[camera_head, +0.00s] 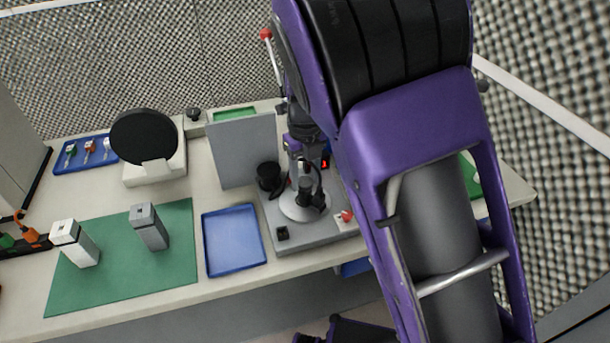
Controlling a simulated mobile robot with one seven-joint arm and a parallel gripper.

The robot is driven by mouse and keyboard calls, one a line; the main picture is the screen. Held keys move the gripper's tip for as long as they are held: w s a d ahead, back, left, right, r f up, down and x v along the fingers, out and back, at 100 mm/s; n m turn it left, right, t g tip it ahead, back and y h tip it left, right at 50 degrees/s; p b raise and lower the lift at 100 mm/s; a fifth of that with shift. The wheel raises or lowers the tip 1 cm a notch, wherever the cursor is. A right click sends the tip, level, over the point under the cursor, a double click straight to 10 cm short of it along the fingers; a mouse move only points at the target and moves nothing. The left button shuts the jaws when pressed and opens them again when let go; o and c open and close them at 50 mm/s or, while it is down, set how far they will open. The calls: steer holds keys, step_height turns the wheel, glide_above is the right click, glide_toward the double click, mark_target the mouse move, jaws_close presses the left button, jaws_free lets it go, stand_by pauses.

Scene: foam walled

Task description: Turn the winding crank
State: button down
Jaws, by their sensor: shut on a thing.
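The winding crank appears to be the pale round disc (293,211) with black upright parts, on a grey machine base (283,246) right of the table's middle. My gripper (305,178) points down over the disc from behind my purple arm. It is shut on a dark upright part at the disc, seemingly the crank's handle (309,192). The fingers are small and partly hidden, so the exact grip is unclear.
A grey upright panel (245,150) and a black cylinder (269,177) stand left of the disc. A blue tray (234,268) lies left of the base. Two blocks stand on a green mat (120,283). A black round disc (143,137) stands farther back. My arm hides the right side.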

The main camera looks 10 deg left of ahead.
mark_target(305, 181)
steer(key=shift+m, duration=0.5)
stand_by(0.3)
steer(key=shift+c, duration=1.7)
jaws_free()
step_height(305, 181, up, 18)
steer(key=shift+f, duration=0.25)
